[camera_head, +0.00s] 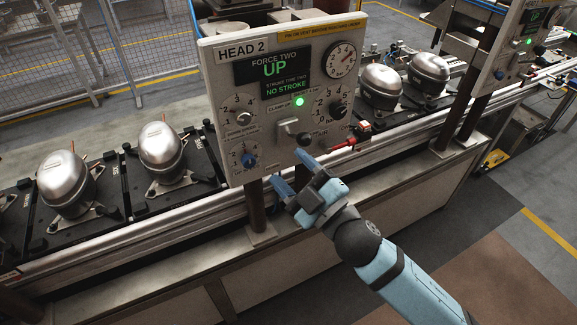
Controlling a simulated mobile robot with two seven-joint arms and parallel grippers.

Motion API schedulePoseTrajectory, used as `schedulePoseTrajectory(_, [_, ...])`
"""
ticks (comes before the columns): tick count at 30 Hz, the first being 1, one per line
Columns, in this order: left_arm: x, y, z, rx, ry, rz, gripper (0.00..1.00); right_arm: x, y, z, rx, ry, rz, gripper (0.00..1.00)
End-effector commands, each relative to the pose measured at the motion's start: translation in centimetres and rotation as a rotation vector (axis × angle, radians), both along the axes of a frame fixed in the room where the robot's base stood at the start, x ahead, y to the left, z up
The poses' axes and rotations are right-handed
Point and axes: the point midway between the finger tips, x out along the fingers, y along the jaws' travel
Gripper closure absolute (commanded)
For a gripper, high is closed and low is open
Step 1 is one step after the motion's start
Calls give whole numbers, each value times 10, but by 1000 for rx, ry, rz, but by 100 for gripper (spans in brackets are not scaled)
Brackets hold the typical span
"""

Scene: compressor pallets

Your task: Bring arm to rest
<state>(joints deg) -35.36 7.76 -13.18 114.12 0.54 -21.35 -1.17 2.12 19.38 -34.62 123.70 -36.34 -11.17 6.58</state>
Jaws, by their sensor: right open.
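My right gripper (290,171) is in front of the lower edge of the HEAD 2 control panel (215,75). Its two blue fingers are spread, with nothing between them. The upper fingertip lies just below a small black knob under the panel's lever (290,130); I cannot tell whether it touches the panel. My light blue right arm (400,280) reaches in from the lower right. The panel's display (273,70) reads FORCE TWO UP and NO STROKE, and a green lamp (299,102) is lit. My left gripper is not in view.
Silver compressors (163,150) sit on dark pallets (110,215) along the conveyor behind the panel, with more (381,85) to the right. A second panel (512,50) stands at the upper right. A wire fence (150,50) is behind. The floor (500,250) at right is open.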

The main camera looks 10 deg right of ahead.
Motion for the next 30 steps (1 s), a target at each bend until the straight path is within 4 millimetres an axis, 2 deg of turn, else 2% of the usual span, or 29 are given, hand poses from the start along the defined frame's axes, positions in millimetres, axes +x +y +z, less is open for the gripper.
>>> schedulePoseTrajectory(9, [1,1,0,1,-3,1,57,0,0,-2,2,7,-1,41])
schedulePoseTrajectory(11, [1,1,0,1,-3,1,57,0,-3,-9,12,32,-8,41])
schedulePoseTrajectory(13, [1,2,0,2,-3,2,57,-1,-9,-29,36,100,-27,41])
schedulePoseTrajectory(14, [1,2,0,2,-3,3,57,-1,-14,-42,51,142,-41,41])
schedulePoseTrajectory(17, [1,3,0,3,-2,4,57,-12,-34,-99,118,332,-101,41])
schedulePoseTrajectory(18, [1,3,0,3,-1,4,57,-20,-44,-127,153,425,-131,41])
schedulePoseTrajectory(21, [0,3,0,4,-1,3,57,-49,-68,-193,230,638,-206,41])
schedulePoseTrajectory(24, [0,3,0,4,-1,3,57,-85,-89,-249,294,819,-276,41])
schedulePoseTrajectory(27, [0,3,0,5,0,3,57,-119,-105,-289,346,955,-332,41])
schedulePoseTrajectory(30, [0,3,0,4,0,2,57,-145,-116,-313,380,1042,-370,41])
